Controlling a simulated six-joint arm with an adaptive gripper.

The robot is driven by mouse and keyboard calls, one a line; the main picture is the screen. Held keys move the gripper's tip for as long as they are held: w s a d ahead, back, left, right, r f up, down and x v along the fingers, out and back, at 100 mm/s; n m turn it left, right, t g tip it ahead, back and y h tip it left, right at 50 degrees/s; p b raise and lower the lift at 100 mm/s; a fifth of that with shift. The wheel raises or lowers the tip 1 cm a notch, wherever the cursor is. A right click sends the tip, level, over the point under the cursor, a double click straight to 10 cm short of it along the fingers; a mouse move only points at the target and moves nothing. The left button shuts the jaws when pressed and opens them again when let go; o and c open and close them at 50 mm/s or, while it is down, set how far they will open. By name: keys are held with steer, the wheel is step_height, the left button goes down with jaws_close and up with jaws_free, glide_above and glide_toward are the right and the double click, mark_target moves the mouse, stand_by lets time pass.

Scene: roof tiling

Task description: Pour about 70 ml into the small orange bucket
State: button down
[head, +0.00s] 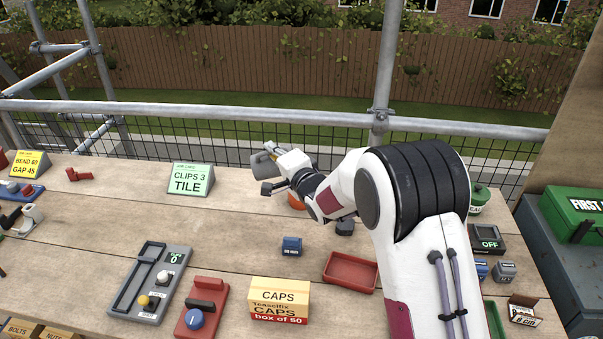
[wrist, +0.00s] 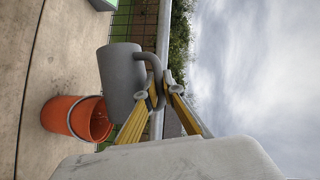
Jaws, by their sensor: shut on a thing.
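My gripper (wrist: 157,94) is shut on the handle of a grey jug (wrist: 118,72), with a yellow finger on each side. In the wrist view, which is turned on its side, the jug lies tipped well over, near horizontal. I cannot tell which end is its mouth, and no liquid shows. The jug (head: 262,166) also shows in the head view, raised above the table. The small orange bucket (wrist: 66,116) stands upright on the table, lower than the jug and apart from it. In the head view my gripper and arm hide most of the bucket (head: 296,202).
A green sign reading "CLIPS 3 TILE" (head: 190,179) stands left of the jug. A small blue block (head: 291,246), a red tray (head: 350,271) and a caps box (head: 279,299) lie nearer. The table left of the bucket is mostly clear. A rail (head: 250,115) runs behind.

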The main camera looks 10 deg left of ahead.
mark_target(258, 160)
steer(key=shift+s+a+f+n+h, duration=0.1)
steer(key=shift+a+f+n+h, duration=0.1)
steer(key=shift+a, duration=0.2)
steer(key=shift+s+a+f+n+h, duration=0.1)
steer(key=shift+a+n, duration=0.1)
steer(key=shift+a, duration=0.15)
steer(key=shift+s+a+n+h, duration=0.1)
steer(key=shift+a+n+h, duration=0.3)
steer(key=shift+a+n, duration=0.4)
steer(key=shift+d, duration=0.1)
steer(key=shift+f, duration=0.15)
steer(key=shift+a+f+n+g+h, duration=0.3)
steer(key=shift+a+f+n+h, duration=0.25)
steer(key=shift+f+n, duration=0.25)
steer(key=shift+a+f+n+h, duration=0.25)
steer(key=shift+a+f+n, duration=0.1)
steer(key=shift+f, duration=0.15)
stand_by(0.3)
steer(key=shift+s+a+f+n+h, duration=0.1)
steer(key=shift+a+n+h, duration=0.35)
steer(key=shift+n, duration=0.1)
steer(key=shift+s+a+f+n+h, duration=0.2)
steer(key=shift+a+f+n+h, duration=0.55)
steer(key=shift+f, duration=0.95)
steer(key=shift+s+a+f+n+h, duration=0.2)
steer(key=shift+a+f+n+h, duration=0.15)
steer(key=shift+a+f+n, duration=0.85)
steer(key=shift+s+a+f+n+h, duration=0.2)
steer(key=shift+a+f+n+h, duration=0.35)
steer(key=shift+a+f, duration=1.15)
